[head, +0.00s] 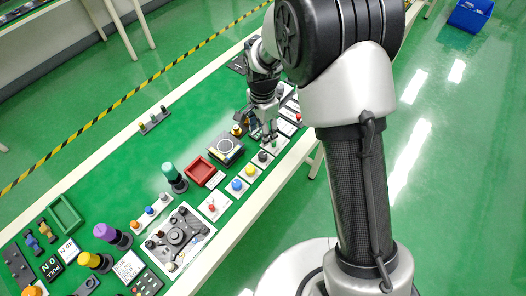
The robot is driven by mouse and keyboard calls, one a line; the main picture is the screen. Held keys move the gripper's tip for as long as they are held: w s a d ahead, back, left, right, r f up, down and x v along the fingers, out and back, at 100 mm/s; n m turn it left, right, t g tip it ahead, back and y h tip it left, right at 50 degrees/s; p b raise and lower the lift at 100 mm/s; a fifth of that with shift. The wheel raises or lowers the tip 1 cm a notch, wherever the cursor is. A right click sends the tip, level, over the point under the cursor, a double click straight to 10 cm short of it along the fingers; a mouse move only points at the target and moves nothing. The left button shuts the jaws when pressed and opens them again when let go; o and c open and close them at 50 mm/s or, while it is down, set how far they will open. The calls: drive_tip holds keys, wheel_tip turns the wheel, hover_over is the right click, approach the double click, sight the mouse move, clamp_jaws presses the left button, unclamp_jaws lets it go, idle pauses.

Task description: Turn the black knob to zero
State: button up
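A small white plate with a black knob (263,156) lies on the green bench, near its front edge. My gripper (268,136) points down just beyond the black knob in the picture. Its fingertips are too small to tell whether they are apart or touch anything. The knob's pointer and any zero mark are too small to read. Part of the bench behind my arm is hidden.
A yellow button (250,171), a blue button (237,185) and a red-topped switch plate (213,206) line the front edge. A red tray (200,171) and a square dial device (226,150) stand behind them. A grey control panel (176,238) lies farther left.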

sight(263, 154)
wheel_tip(263, 154, down, 13)
drive_tip(key=b, duration=0.3)
drive_tip(key=shift+c, duration=0.4)
drive_tip(key=c, duration=1)
